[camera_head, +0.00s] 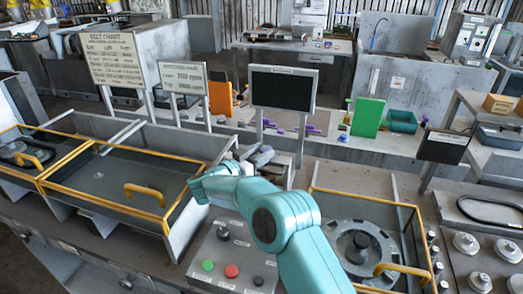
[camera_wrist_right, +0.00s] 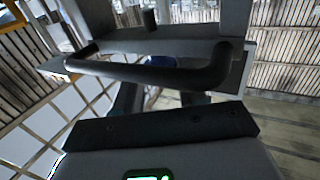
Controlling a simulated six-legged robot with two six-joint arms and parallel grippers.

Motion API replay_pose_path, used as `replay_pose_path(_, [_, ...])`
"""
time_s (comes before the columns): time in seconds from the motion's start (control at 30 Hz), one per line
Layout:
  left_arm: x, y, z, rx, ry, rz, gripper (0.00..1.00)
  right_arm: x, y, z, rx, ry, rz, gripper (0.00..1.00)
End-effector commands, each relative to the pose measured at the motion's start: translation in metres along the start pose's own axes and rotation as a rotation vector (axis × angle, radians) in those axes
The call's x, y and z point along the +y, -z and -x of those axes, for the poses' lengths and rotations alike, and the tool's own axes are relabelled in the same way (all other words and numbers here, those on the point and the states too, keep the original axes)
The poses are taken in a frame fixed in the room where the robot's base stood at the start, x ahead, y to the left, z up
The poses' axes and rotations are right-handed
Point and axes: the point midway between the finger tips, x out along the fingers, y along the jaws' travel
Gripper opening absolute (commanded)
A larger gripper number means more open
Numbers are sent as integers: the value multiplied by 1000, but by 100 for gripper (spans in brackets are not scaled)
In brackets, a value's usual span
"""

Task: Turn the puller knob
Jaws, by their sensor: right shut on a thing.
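My right gripper (camera_head: 262,157) is at the bench behind the grey control box, at the end of my teal arm, beside the post of a black display. It is shut on a part that is mostly hidden, which I take to be the puller knob. In the right wrist view, a thick black bar with bent ends (camera_wrist_right: 150,73) crosses in front of the gripper. A small blue part (camera_wrist_right: 160,61) shows behind this bar, between the dark fingers. The contact itself is hidden. My left gripper is not in view.
The control box (camera_head: 235,262) carries a dark knob, a green button (camera_head: 207,265) and a red button (camera_head: 232,271). A yellow-railed tray (camera_head: 110,154) stands left. A round grey housing (camera_head: 357,246) with a yellow handle stands right. The black display (camera_head: 283,88) rises just behind my gripper.

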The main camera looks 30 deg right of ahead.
Motion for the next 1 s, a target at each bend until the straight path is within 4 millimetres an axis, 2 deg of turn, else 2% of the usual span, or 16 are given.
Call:
replay_pose_path(0.3, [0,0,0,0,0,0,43,0,0,0,-1,-6,0,11])
replay_pose_path(0.33, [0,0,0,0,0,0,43,0,0,0,-1,-6,0,48])
replay_pose_path(0.4, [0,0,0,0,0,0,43,0,0,0,-1,-6,0,67])
replay_pose_path(0.77, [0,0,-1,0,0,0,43,0,5,0,0,-5,-1,67])
replay_pose_path(0.87, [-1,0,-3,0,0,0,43,0,18,0,0,-4,-4,67])
replay_pose_path(1.0, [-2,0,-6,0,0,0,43,0,53,0,0,-4,-7,67])
